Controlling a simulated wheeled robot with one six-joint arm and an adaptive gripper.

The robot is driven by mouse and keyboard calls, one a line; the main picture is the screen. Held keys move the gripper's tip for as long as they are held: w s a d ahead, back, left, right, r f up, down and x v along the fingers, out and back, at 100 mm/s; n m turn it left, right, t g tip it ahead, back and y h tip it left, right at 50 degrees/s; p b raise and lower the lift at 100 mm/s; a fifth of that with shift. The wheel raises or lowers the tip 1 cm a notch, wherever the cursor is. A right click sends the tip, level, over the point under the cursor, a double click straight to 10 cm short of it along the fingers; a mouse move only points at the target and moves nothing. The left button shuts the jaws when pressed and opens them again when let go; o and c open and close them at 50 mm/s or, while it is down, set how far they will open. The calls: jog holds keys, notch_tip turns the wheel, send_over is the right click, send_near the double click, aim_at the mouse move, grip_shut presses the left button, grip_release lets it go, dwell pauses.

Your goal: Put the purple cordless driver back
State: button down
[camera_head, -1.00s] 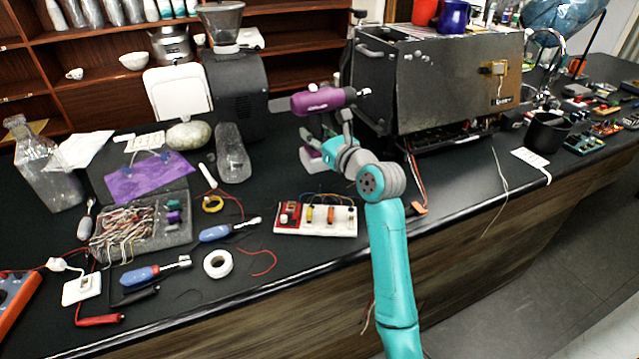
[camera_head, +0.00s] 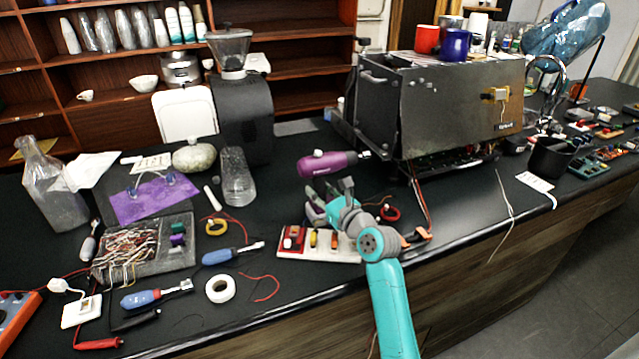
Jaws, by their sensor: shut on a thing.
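The purple cordless driver (camera_head: 322,165) is held over the counter in the middle of the picture. Its body lies roughly level, with the chuck pointing right toward the brewer. Its lower end shows as a purple and grey patch below my fingers. My gripper (camera_head: 328,192) is shut on the driver below its body, and the fingers hide most of the grip. The driver is behind the white board with coloured parts (camera_head: 293,242). I cannot tell whether its lower end touches the counter.
The open brewer (camera_head: 440,105) stands to the right, close to the driver's chuck. The grinder (camera_head: 245,115) and a glass tumbler (camera_head: 237,180) stand to the left. A purple cloth (camera_head: 140,207), a grey parts tray (camera_head: 150,262) and blue screwdrivers (camera_head: 155,297) lie farther left.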

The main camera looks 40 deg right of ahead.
dwell(0.3)
jog(key=c, duration=0.8)
grip_release()
jog(key=shift+f, duration=0.1)
jog(key=s, duration=0.8)
jog(key=s+a, duration=0.1)
jog(key=s, duration=0.3)
